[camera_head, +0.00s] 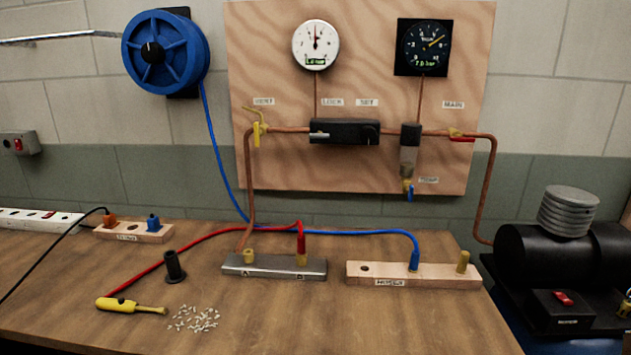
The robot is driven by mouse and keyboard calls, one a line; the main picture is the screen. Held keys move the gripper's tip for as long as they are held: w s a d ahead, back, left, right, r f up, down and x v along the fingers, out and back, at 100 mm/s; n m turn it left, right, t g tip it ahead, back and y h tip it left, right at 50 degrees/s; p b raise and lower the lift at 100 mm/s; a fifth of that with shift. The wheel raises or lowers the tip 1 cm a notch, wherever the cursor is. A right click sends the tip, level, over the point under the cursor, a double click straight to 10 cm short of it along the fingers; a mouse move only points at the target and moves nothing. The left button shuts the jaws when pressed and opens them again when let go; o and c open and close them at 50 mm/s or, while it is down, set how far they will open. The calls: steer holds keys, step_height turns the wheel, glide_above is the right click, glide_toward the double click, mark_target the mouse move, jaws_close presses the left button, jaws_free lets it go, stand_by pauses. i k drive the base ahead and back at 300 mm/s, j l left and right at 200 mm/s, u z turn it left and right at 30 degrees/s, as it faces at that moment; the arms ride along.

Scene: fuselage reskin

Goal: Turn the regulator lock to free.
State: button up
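The regulator (345,126) is a black block on the copper pipe, in the middle of the wooden wall board. A small silver lever (320,134) lies roughly level on its left front, below the label "LOCK" (331,102). A dark round knob (369,133) is at its right end, below the label "SET" (367,102). The markings at the lever are too small to read, so I cannot tell which lock position it shows. My gripper is not in view.
Above the regulator are a white gauge (316,45) and a black gauge (422,47). A yellow-handled valve (257,133) is to its left; a filter bowl (410,150) and red-handled valve (461,138) are to its right. Hoses and holders lie on the bench (250,320) below.

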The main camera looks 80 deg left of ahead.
mark_target(319, 135)
steer(key=j+u, duration=0.1)
steer(key=u, duration=2.25)
